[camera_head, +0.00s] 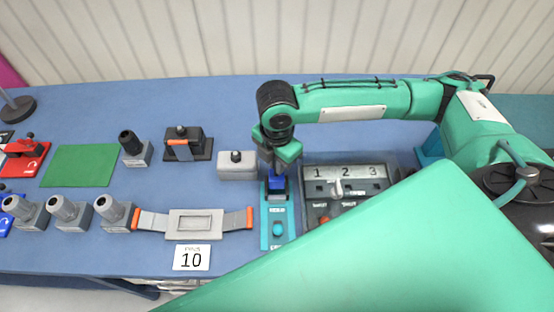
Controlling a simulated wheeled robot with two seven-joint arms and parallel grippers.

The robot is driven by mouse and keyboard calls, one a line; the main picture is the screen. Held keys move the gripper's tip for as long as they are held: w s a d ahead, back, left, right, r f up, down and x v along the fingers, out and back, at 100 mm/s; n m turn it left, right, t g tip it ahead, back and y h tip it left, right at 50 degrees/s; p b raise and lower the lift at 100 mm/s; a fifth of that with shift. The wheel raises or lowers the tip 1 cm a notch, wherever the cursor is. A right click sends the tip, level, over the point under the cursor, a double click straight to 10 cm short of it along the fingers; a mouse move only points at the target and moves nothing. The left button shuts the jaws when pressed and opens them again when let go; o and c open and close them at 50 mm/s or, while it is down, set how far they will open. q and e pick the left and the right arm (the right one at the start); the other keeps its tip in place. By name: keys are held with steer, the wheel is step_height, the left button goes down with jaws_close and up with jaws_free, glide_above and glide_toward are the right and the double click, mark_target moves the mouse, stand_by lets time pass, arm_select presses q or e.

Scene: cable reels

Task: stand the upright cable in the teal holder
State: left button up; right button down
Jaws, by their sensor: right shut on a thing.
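A teal unit (264,238) with a round teal button and a small label stands on the blue table, just left of a numbered panel; I cannot tell for sure that it is the holder. My right gripper (277,172) points down over the back end of this unit. It is shut on a small blue piece (278,185), mostly hidden by the fingers, which sits at or just above the unit; I cannot tell whether they touch. No upright cable can be made out clearly. My left gripper is not in view.
The grey panel (345,172) marked 1, 2, 3 is close right of the gripper. A grey box (237,171) and a grey piece with orange-ended straps (194,223) lie left. A green mat (80,165) is bare.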

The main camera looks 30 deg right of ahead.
steer(key=shift+f, duration=0.15)
steer(key=shift+f+b, duration=0.3)
steer(key=shift+f, duration=0.7)
steer(key=shift+f, duration=0.2)
steer(key=shift+f+b, duration=0.3)
steer(key=shift+f, duration=0.65)
steer(key=c, duration=1.4)
jaws_free()
